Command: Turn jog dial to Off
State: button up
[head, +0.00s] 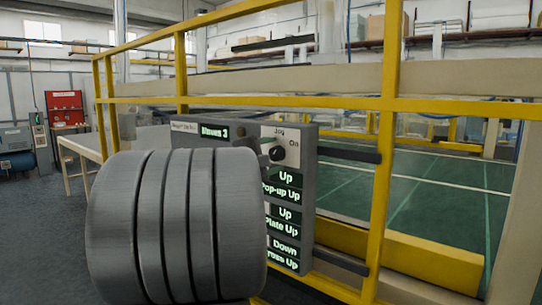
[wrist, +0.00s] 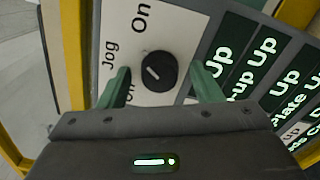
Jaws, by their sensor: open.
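The jog dial (wrist: 158,71) is a round black knob on a white plate (wrist: 185,28) in the wrist view. "On" is printed above it and "Off" at lower left, partly hidden by a finger. A short pale mark shows on the knob; I cannot tell for certain which label it points to. My gripper (wrist: 162,68) is open, with one green finger on each side of the dial and gaps between them and the knob.
The grey control box (head: 309,190) carries green displays reading "Up", "Pop-up Up", "Plate Up" and "Down", close beside the dial. A pale table (head: 85,147) stands at left; open floor (head: 45,230) lies there.

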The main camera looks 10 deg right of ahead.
jog(key=c, duration=1)
jog(key=n+p, duration=0.1)
jog(key=n, duration=0.2)
jog(key=shift+n, duration=0.4)
jog(key=n+p, duration=0.1)
jog(key=n, duration=0.2)
jog(key=shift+r+n, duration=0.1)
jog(key=shift+n, duration=0.2)
jog(key=n+p, duration=0.2)
jog(key=n, duration=0.2)
jog(key=shift+p, duration=0.3)
jog(key=shift+n+p, duration=0.6)
jog(key=shift+n, duration=0.6)
